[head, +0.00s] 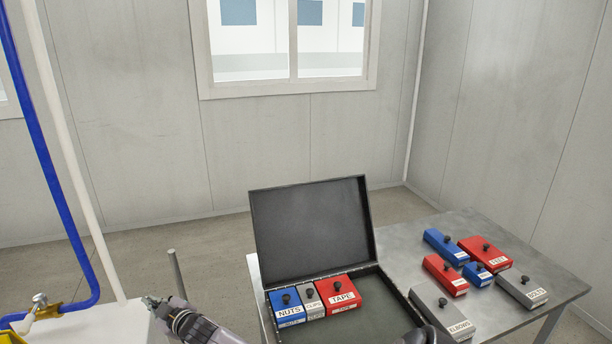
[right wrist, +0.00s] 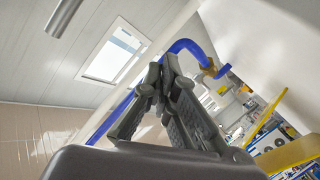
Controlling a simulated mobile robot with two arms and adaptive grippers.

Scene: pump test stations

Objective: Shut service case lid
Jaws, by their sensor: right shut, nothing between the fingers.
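The black service case (head: 392,290) lies on the metal table with its lid (head: 312,230) standing open, tilted up at the back edge. Inside at the left are a blue NUTS box (head: 288,303), a grey CLIPS box (head: 311,301) and a red TAPE box (head: 341,295). The right part of the case floor is bare. My left gripper is not seen.
Right of the case, the table (head: 470,220) carries several blue, red and grey knobbed boxes, among them a grey ELBOWS box (head: 444,308) and a grey BOLTS box (head: 521,287). A blue pipe (head: 55,185) stands at the left. Floor shows behind the lid.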

